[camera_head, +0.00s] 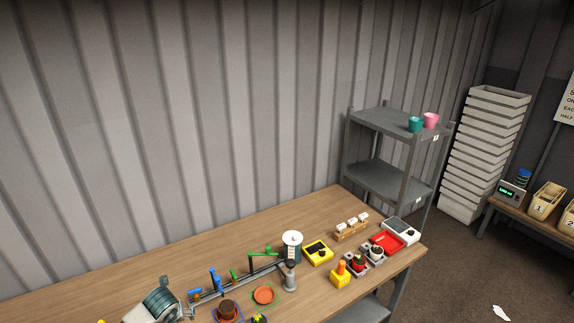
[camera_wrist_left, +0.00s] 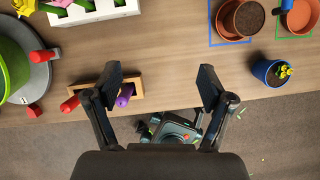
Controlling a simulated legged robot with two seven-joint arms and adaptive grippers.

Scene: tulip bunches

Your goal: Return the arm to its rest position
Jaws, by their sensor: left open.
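My left gripper (camera_wrist_left: 162,88) shows in the left wrist view, its two dark fingers spread wide apart with nothing between the fingertips. It is over the edge of the wooden table (camera_wrist_left: 180,65). A small wooden holder (camera_wrist_left: 133,90) with a purple-handled and a red-handled piece lies at the left finger, partly hidden by it. I cannot tell whether they touch. My right gripper is in neither view. No arm can be made out clearly in the head view.
A blue pot with a yellow flower (camera_wrist_left: 271,72) and terracotta pots (camera_wrist_left: 243,18) stand right; a green container (camera_wrist_left: 12,65) stands left. A grey-green device (camera_wrist_left: 172,130) lies below the table edge. In the head view, a grey shelf (camera_head: 385,122) stands behind the crowded table.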

